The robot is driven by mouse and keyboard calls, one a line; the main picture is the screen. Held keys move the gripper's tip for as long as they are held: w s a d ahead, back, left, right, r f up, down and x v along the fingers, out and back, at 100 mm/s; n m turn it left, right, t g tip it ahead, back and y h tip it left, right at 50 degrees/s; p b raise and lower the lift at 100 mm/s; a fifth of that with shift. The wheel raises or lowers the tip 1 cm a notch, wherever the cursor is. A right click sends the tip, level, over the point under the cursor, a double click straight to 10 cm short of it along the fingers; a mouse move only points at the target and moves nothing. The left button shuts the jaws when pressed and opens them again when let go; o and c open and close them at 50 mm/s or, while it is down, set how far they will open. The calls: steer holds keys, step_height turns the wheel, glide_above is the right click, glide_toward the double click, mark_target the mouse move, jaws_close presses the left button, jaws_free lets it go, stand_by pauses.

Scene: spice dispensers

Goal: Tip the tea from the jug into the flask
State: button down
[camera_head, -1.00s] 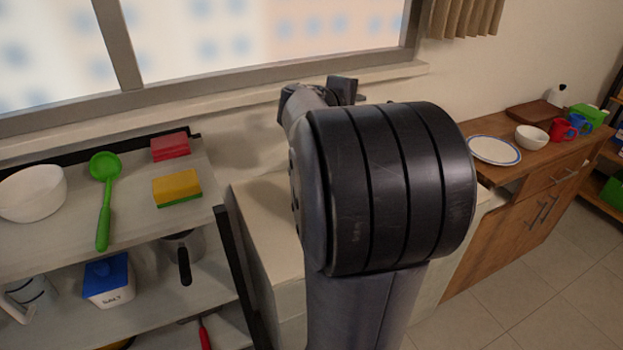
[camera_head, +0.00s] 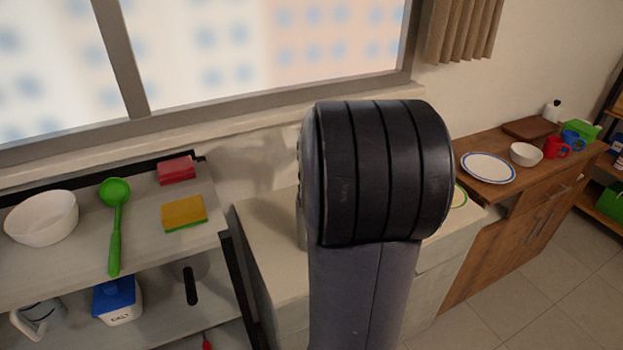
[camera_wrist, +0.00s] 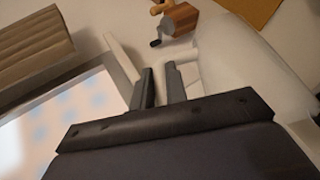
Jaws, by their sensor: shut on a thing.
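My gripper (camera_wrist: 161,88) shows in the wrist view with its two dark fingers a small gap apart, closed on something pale. A large pale, rounded shape (camera_wrist: 238,62) beside the fingers looks like the jug, though its outline is only partly in view. Its contents and spout cannot be made out. In the head view my own arm hides the gripper and whatever it holds. I cannot pick out the flask for certain in either view.
A shelf unit (camera_head: 150,235) at left bears a white bowl (camera_head: 42,218), a green ladle (camera_head: 114,225) and sponges (camera_head: 183,212). A wooden cabinet at right holds a plate (camera_head: 488,168), a bowl (camera_head: 526,154) and mugs. A brown grinder (camera_wrist: 181,20) shows in the wrist view.

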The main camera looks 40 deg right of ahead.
steer(key=shift+d+f, duration=0.25)
steer(key=shift+f, duration=0.1)
steer(key=p, duration=0.2)
steer(key=d+y+p, duration=0.1)
steer(key=shift+s+f+y+p, duration=0.15)
steer(key=shift+f+y+p, duration=0.15)
steer(key=shift+f+p, duration=0.05)
steer(key=f+y+p, duration=0.1)
steer(key=p, duration=0.1)
steer(key=d+f+p, duration=0.1)
steer(key=p, duration=0.2)
steer(key=shift+s+m+y, duration=0.1)
steer(key=shift+m+y, duration=0.3)
steer(key=shift+d+f+y+p, duration=0.35)
steer(key=shift+f+p, duration=0.15)
steer(key=shift+p, duration=0.25)
steer(key=shift+s+d+f+m+t+y+b, duration=0.5)
steer(key=shift+d+f+m+y+b, duration=0.4)
steer(key=shift+d+f+y, duration=3.65)
steer(key=a+r+h+p, duration=0.1)
steer(key=a+r, duration=0.1)
steer(key=r, duration=0.1)
steer(key=shift+a, duration=0.2)
